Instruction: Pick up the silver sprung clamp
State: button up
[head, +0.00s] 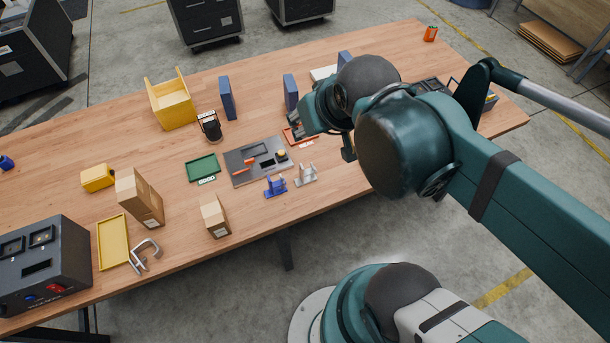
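A silver clamp-like piece (306,175) stands near the front edge of the table, just right of a similar blue clamp (275,186). It looks like the silver sprung clamp, though its spring is too small to make out. My gripper (348,152) shows only as a small dark part below my teal wrist, right of the silver clamp and apart from it. My arm hides most of the gripper, so its opening and anything in it cannot be seen.
A grey tray (241,178) with small parts lies left of the clamps. A green tray (201,168), cardboard boxes (145,199), a silver C-shaped bracket (146,254) and a yellow bin (171,103) stand farther left. Bare wood lies between the clamps and the small carton (215,217).

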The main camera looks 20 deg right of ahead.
jog(key=m+g+h+b, duration=0.2)
jog(key=m+g+b, duration=0.25)
jog(key=m, duration=0.45)
send_over(301, 170)
jog(key=s+a, duration=0.1)
jog(key=s, duration=0.1)
notch_tip(301, 170, down, 14)
jog(key=f+m+b, duration=0.1)
jog(key=f+m, duration=0.1)
jog(key=f, duration=0.2)
jog(key=w+f+m+g+h+b, duration=0.1)
jog(key=f+m, duration=0.2)
jog(key=f, duration=0.2)
jog(key=w+f+m+g+h+b, duration=0.1)
jog(key=f+m+b, duration=0.1)
jog(key=f+m, duration=0.1)
jog(key=shift+w+a+f+g, duration=0.15)
jog(key=shift+a+f+g, duration=0.15)
jog(key=shift+f, duration=0.35)
jog(key=shift+f+m, duration=0.5)
jog(key=shift+f, duration=0.15)
jog(key=shift+h, duration=0.3)
jog(key=shift+f, duration=0.15)
jog(key=shift+b+x, duration=0.4)
jog(key=shift+x, duration=0.75)
jog(key=shift+d+f, duration=0.1)
